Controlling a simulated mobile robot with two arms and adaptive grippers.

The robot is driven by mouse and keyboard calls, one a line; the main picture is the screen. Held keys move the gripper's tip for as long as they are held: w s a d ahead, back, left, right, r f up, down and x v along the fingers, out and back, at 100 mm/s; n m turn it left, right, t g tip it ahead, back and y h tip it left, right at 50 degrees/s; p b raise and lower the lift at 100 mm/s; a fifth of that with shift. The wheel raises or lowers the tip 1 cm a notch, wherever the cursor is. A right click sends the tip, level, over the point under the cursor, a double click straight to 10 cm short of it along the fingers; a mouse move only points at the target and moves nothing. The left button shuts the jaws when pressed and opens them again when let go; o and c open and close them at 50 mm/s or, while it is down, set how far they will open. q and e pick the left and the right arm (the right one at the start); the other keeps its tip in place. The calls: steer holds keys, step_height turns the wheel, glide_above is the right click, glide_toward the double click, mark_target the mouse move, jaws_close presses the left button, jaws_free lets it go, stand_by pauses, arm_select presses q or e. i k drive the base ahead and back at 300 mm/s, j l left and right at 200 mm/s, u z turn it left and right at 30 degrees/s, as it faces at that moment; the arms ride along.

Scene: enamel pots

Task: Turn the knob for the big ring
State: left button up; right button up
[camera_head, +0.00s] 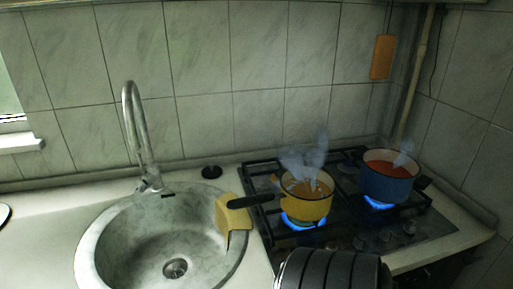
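The gas hob (440,232) stands right of the sink, with small knobs on its front right part. One knob (409,227) is at the right, another (387,236) is left of it, and a third (360,243) is further left. Blue flames burn under the yellow pot (305,207) and under the blue pot (385,184). I cannot tell which knob serves the big ring. A dark ribbed part of my arm covers the hob's front edge at the bottom. No gripper fingers show in the head view.
The yellow pot's black handle (250,201) points left over a yellow cloth or sponge (233,215) on the rim of the sink (100,236). A tall tap (133,125) rises behind the sink. Both pots steam. An orange board (382,57) hangs on the tiled wall.

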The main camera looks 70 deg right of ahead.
mark_target(358, 244)
steer(key=z, duration=2.95)
